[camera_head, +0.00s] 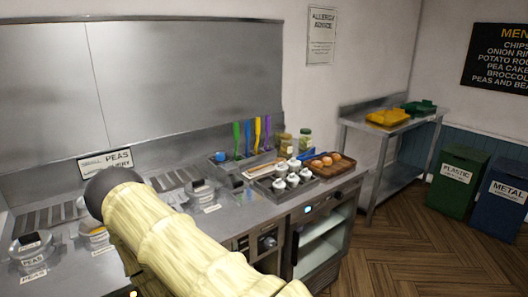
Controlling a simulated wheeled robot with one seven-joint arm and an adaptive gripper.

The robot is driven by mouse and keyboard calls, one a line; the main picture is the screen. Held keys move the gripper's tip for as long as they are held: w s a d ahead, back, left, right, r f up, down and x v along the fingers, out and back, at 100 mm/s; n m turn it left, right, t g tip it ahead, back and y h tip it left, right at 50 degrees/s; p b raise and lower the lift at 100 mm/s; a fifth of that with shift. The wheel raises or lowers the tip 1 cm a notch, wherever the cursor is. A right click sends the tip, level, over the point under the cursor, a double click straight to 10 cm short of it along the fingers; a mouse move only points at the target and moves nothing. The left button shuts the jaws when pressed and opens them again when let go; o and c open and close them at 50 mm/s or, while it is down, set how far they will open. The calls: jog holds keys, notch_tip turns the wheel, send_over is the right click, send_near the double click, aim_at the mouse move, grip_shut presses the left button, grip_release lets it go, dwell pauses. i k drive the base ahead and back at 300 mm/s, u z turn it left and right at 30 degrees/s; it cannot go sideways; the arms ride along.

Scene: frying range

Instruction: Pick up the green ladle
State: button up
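A green upright handle (236,138), which I take for the green ladle, stands at the left end of a row of coloured handles at the back of the steel counter (240,208). Its lower end is in or behind a shallow steel tray, and its bowl cannot be made out. Blue, yellow and purple handles stand close on its right. My pale yellow arm with a dark rounded end crosses the lower left of the view, nearer than the handles. My gripper's fingers do not show.
Labelled round containers line the counter's left. A side table (365,122) and bins (458,180) stand right; the wooden floor between is clear.

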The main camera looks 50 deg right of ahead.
aim_at(236, 125)
jog(key=z, duration=0.8)
jog(key=i, duration=0.75)
jog(key=z, duration=0.8)
